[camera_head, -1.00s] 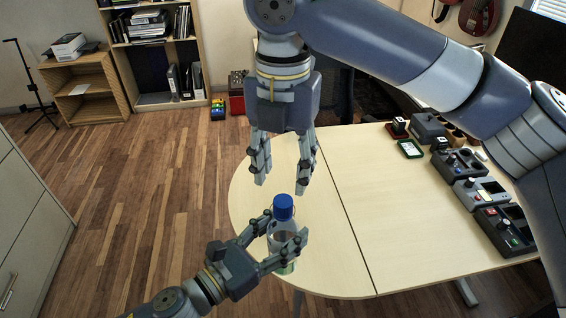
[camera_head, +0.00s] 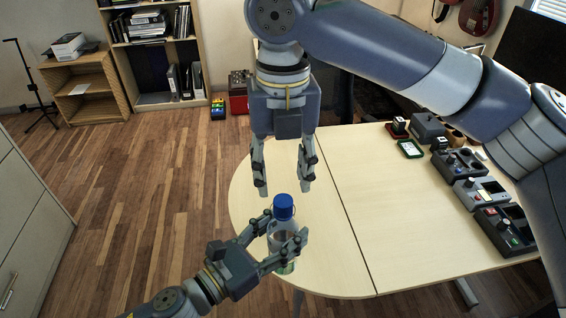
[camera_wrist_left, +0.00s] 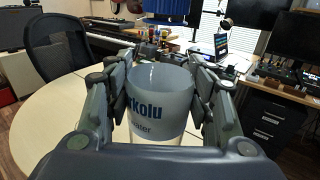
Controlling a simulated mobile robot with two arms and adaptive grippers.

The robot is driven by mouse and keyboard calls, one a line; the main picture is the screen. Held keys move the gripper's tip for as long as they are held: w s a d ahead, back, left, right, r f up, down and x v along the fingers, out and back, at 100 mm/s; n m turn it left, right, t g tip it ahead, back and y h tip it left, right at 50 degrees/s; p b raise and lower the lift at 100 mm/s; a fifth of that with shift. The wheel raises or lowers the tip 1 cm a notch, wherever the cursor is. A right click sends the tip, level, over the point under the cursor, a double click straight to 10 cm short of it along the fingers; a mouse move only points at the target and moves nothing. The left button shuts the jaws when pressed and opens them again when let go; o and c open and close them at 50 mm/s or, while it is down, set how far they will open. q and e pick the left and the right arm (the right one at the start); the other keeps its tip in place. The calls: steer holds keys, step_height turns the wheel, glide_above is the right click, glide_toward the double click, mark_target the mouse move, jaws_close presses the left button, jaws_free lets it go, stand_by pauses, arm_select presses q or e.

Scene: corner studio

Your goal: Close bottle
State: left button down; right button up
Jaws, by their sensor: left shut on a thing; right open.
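A clear bottle (camera_head: 279,236) with a blue cap (camera_head: 284,205) at its top stands upright near the rounded end of the light wooden table (camera_head: 320,240). My left gripper (camera_head: 285,232) is shut on the bottle's body from the lower left. My right gripper (camera_head: 283,190) is open and empty, pointing down just above the blue cap. I cannot tell how tightly the cap sits.
Several grey devices (camera_head: 466,188) stand along the table's right side. A monitor (camera_head: 532,82) is at the far right. Shelves (camera_head: 160,60) stand at the back left. The table's middle is clear.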

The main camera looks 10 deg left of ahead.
mark_target(283, 200)
step_height(283, 200, down, 7)
steer(key=shift+r, duration=0.1)
steer(key=shift+c, duration=0.3)
jaws_close()
